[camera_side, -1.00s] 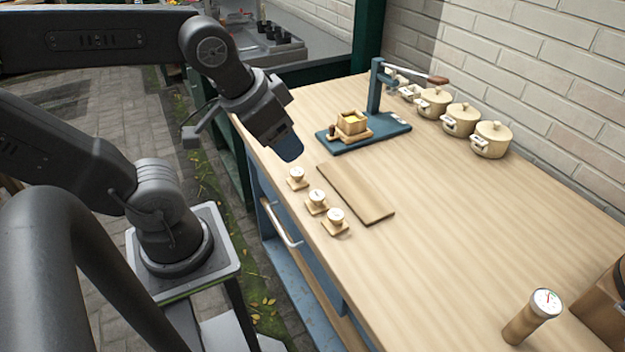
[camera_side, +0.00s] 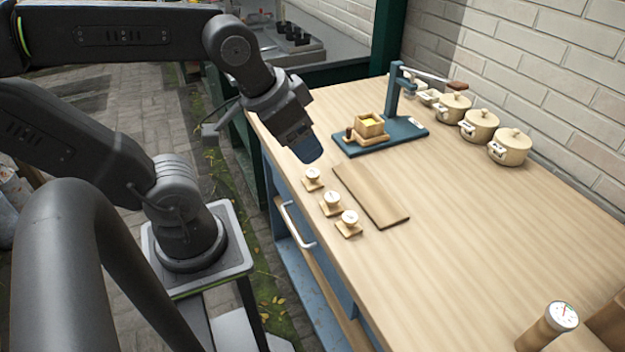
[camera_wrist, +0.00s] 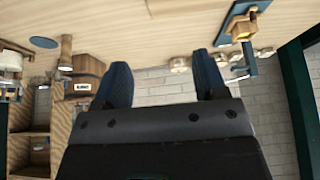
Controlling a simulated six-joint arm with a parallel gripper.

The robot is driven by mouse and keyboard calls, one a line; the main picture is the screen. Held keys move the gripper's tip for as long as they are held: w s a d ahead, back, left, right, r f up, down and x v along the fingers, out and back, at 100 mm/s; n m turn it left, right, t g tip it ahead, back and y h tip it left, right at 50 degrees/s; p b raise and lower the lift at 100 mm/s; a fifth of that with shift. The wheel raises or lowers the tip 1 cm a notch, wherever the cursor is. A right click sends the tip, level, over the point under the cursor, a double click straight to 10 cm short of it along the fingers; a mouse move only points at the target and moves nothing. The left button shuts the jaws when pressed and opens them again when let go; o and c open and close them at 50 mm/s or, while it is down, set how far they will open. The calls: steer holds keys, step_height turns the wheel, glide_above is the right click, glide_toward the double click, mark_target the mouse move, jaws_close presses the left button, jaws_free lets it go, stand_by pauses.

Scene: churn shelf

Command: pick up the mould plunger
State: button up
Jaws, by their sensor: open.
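Three small wooden pieces with square bases and round pale tops (camera_side: 331,201) stand in a row near the table's front edge. On the blue press base (camera_side: 408,131) sits a wooden mould box (camera_side: 370,126) with yellow inside. A small piece with a dark knob (camera_side: 350,134) is beside the box. I cannot tell for sure which of these is the mould plunger. My gripper (camera_side: 308,152) hangs over the front edge, above and behind the row, apart from everything. In the wrist view my gripper (camera_wrist: 163,78) has its two fingers spread with nothing between them.
A flat wooden board (camera_side: 370,194) lies beside the row. Several lidded cream pots (camera_side: 480,126) stand along the brick wall. The press lever (camera_side: 432,76) reaches above the table. A dial thermometer (camera_side: 562,316) stands at the near right. The table's middle right is clear.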

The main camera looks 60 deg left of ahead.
steer(key=w+a+f+n+g+y, duration=0.1)
steer(key=w+a+f+n+g, duration=0.15)
steer(key=w+a+n, duration=0.35)
steer(key=n+g, duration=0.3)
steer(key=n, duration=0.7)
glide_toward(312, 172)
steer(key=f, duration=1)
steer(key=shift+w+a+f, duration=0.1)
steer(key=shift+a+f, duration=0.15)
steer(key=shift+a, duration=0.15)
steer(key=shift+c, duration=0.4)
steer(key=c, duration=0.9)
